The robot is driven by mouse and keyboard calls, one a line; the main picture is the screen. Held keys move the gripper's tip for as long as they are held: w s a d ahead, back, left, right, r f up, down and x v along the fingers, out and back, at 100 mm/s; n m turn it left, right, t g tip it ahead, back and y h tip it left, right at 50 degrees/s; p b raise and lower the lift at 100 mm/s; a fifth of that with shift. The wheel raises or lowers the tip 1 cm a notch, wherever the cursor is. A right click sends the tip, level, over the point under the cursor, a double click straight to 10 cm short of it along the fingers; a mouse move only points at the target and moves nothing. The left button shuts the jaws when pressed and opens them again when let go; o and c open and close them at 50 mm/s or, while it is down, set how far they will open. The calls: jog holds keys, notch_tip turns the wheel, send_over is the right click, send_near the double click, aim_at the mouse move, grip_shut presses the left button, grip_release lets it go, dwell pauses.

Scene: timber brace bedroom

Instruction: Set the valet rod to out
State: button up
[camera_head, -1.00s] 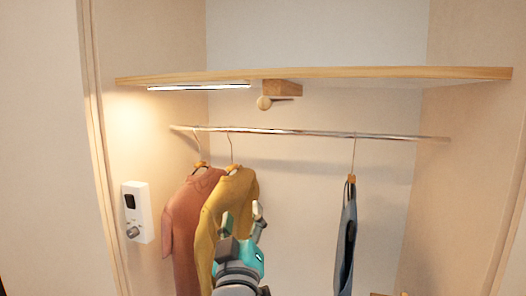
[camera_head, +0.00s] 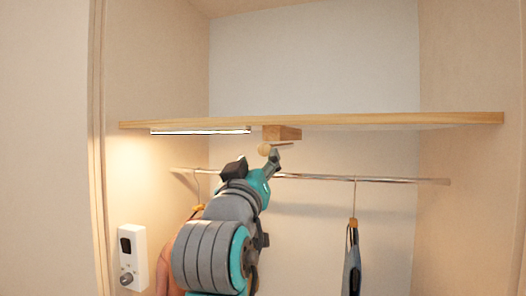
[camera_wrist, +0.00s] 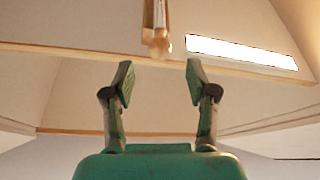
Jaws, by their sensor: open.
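The valet rod's round wooden knob (camera_head: 264,149) shows at the front of a wooden block (camera_head: 283,132) under the shelf. In the wrist view the knob (camera_wrist: 160,46) hangs at the top middle, beyond the fingertips and roughly centred between them. My gripper (camera_head: 275,156) is raised close to the knob in the head view, and my arm hides part of the space below it. In the wrist view my gripper (camera_wrist: 159,80) is open, with its two fingers apart and nothing between them. I cannot tell whether a finger touches the knob.
The wooden shelf (camera_head: 400,120) is just above, with a lit strip (camera_head: 200,131) under it. A metal hanging rail (camera_head: 400,180) runs behind my arm. A blue garment (camera_head: 351,265) hangs at right. A white wall unit (camera_head: 132,256) is at left.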

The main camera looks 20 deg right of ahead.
aim_at(263, 151)
jog(key=x, duration=0.5)
jog(key=shift+w+d+r, duration=0.1)
jog(key=shift+w+d, duration=0.1)
jog(key=shift+w, duration=0.15)
grip_shut()
